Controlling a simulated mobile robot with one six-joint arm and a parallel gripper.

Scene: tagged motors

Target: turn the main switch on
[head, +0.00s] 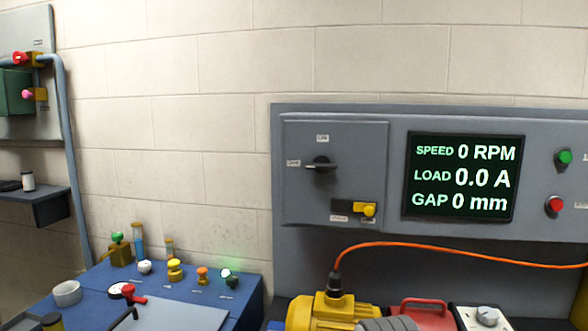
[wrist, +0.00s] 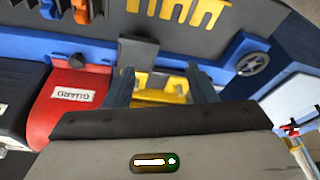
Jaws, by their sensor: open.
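The main switch (head: 320,164) looks to be the black rotary handle on the grey panel door (head: 352,140) in the head view. Its handle lies roughly level, with small labels above it and to its left that are too small to read. A yellow latch or lock piece (head: 368,209) sits below it on the same door. My gripper (wrist: 161,76) shows only in the wrist view, its two dark fingers apart. A yellow part shows between and beyond them; I cannot tell whether it touches them. The switch is not in the wrist view.
A display (head: 464,177) reads 0 RPM, 0.0 A and 0 mm. Green (head: 563,158) and red (head: 554,206) buttons are at its right. A yellow motor (head: 318,313) and an orange cable (head: 440,247) are below. A red guard (wrist: 72,96) is left of my gripper.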

